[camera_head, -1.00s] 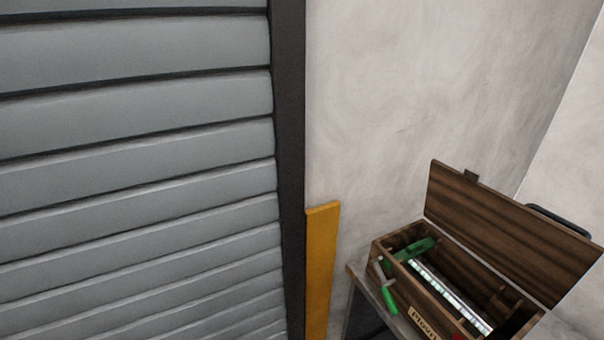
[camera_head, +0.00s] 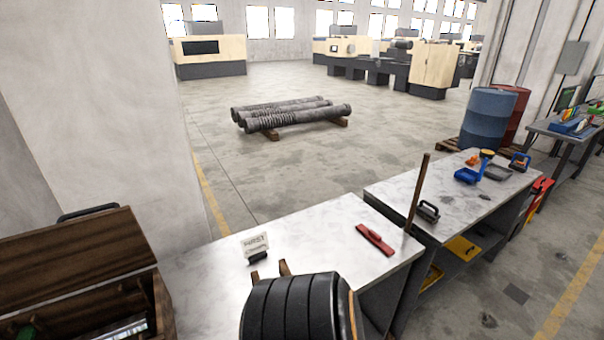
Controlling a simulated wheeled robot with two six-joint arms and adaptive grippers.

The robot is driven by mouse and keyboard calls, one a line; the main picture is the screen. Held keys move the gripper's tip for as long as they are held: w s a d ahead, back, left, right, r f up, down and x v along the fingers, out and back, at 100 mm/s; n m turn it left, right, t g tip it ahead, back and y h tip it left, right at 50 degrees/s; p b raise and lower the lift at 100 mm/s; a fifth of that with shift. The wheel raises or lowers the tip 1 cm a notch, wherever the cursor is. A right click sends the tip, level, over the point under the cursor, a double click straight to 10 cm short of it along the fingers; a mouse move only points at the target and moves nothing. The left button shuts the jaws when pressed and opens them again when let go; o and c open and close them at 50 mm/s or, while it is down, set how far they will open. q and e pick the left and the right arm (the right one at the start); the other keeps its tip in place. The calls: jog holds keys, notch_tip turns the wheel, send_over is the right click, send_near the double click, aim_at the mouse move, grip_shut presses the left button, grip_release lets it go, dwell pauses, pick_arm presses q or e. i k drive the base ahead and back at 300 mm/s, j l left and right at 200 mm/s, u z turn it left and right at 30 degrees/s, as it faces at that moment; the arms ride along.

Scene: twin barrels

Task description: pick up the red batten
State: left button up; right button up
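A short, flat red piece (camera_head: 375,239) lies on the pale top of the near workbench (camera_head: 330,218), close to its right end. It is the only red strip-like thing on that bench and appears to be the red batten. A small raised or darker part shows on it. Nothing touches it. Neither of my grippers is in view.
An open brown wooden toolbox (camera_head: 75,260) stands at left. A dark ribbed rounded object (camera_head: 295,308) is at the bench's front; a small sign (camera_head: 256,246) is behind it. A thin brown stick (camera_head: 417,195) rises near a second bench (camera_head: 440,192). Barrels (camera_head: 488,118) stand beyond.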

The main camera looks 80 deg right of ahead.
aim_at(371, 235)
jog(key=z, duration=3.35)
jog(key=i+l, duration=0.15)
jog(key=l, duration=0.15)
jog(key=i+l+u, duration=0.15)
jog(key=l, duration=0.2)
jog(key=i+l, duration=0.2)
jog(key=i+l+u, duration=0.15)
jog(key=l, duration=0.3)
jog(key=i+l, duration=0.1)
jog(key=l, duration=0.25)
jog(key=i+u, duration=0.05)
